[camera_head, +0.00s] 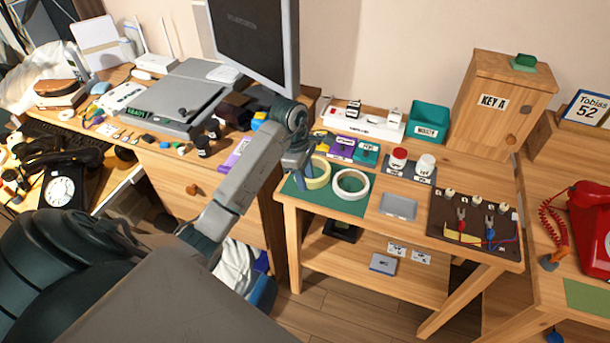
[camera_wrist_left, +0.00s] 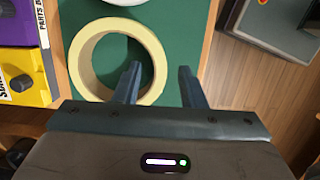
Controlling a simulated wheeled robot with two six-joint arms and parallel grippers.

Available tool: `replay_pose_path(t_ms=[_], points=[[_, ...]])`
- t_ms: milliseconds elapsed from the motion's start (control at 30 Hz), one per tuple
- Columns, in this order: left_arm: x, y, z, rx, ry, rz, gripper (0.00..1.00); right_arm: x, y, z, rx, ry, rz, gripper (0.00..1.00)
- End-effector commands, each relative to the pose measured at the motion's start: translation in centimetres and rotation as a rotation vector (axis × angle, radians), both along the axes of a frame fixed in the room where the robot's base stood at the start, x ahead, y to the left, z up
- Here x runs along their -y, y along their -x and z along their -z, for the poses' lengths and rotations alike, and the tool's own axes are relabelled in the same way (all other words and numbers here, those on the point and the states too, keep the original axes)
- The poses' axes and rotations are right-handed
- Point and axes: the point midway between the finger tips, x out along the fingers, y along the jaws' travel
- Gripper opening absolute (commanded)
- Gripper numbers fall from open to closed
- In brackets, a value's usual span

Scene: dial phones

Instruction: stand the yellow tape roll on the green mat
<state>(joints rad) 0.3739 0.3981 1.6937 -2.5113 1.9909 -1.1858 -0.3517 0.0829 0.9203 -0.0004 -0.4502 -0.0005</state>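The yellow tape roll (camera_head: 327,174) appears to lie flat on the green mat (camera_head: 302,200), at the left of the small wooden table. In the left wrist view the pale yellow roll (camera_wrist_left: 75,62) is a wide ring on the mat (camera_wrist_left: 190,30). My left gripper (camera_head: 296,162) is low beside the roll. In the wrist view its open fingers (camera_wrist_left: 159,70) straddle the roll's right wall in the picture, one over the hole, one outside. Contact cannot be told. A white tape roll (camera_head: 351,196) lies just right of the yellow one. My right gripper is not in view.
Purple and yellow boxes (camera_wrist_left: 22,85) stand close left of the mat in the wrist view. A grey tray (camera_head: 399,206) and a dark tool mat (camera_head: 452,235) lie to the right. A teal bin (camera_head: 428,120) stands behind. The mat's front strip is bare.

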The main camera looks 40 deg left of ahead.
Motion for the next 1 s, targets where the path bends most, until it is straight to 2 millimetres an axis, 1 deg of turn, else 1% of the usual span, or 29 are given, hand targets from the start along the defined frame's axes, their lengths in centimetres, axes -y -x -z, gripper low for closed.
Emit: replay_pose_path(t_ms=[133, 200, 433, 500, 700, 900, 1000], points=[[0.0, 0.0, -0.4, 0.000, 0.000, 0.000, 0.37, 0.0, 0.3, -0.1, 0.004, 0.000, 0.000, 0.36], [-0.2, 0.0, -1.0, 0.001, -0.001, 0.000, 0.37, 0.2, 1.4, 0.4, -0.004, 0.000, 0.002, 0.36], [-0.7, 0.1, -3.7, 0.002, -0.001, 0.001, 0.37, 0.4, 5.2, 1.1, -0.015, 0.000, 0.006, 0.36], [-0.9, 0.2, -5.3, 0.002, -0.001, 0.000, 0.37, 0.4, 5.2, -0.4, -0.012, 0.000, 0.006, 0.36], [-1.5, 0.4, -8.5, 0.001, -0.001, 0.000, 0.37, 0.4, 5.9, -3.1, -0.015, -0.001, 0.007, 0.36], [-2.0, 0.5, -10.9, 0.000, 0.000, 0.000, 0.37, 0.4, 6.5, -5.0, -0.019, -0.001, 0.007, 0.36], [-2.2, 0.5, -11.6, 0.000, 0.000, 0.000, 0.37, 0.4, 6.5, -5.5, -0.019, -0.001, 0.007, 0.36]])
